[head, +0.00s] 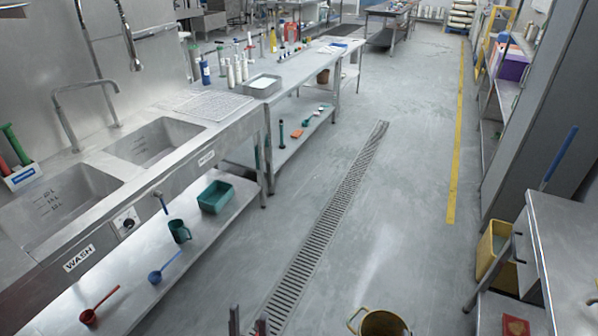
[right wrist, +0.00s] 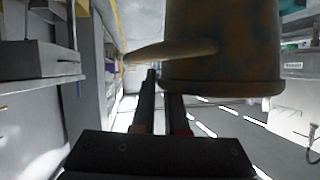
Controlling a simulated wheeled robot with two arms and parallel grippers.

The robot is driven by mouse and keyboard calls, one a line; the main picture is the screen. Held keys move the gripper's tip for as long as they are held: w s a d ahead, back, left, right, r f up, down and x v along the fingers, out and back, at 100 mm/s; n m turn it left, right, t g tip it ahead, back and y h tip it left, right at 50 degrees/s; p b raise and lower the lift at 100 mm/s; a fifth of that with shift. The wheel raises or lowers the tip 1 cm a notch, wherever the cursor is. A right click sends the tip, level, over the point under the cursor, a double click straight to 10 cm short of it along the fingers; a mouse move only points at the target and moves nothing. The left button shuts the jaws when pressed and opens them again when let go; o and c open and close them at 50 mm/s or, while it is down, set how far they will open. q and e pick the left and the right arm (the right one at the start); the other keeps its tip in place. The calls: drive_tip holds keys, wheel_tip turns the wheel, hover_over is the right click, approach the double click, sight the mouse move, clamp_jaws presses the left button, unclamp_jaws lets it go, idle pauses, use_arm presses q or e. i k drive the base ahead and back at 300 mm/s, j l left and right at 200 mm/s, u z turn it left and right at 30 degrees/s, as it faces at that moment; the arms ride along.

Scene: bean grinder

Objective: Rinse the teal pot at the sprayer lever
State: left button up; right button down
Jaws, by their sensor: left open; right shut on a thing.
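A teal pot or jug (head: 179,231) stands on the lower shelf under the sinks, beside a teal tray (head: 215,197). A small lever (head: 160,203) sticks out from the sink front just above it; I cannot tell if it is the sprayer lever. A hose sprayer (head: 134,62) hangs over the sinks. My right gripper (right wrist: 160,82) is shut on the handle of a yellow-brown pot (right wrist: 222,50). That yellow pot (head: 384,324) also shows at the head view's bottom edge. My left gripper (head: 248,322) is open and empty over the floor, left of the yellow pot.
A blue ladle (head: 163,268) and a red ladle (head: 98,304) lie on the lower shelf. A floor drain (head: 325,215) runs along the open aisle. A steel table (head: 570,235) and a yellow bin (head: 494,250) stand at the right. The middle floor is clear.

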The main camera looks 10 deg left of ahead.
sight(151, 35)
drive_tip(key=i+j+u, duration=0.2)
drive_tip(key=i+u, duration=0.95)
drive_tip(key=i+l+u, duration=0.15)
drive_tip(key=i+u, duration=0.25)
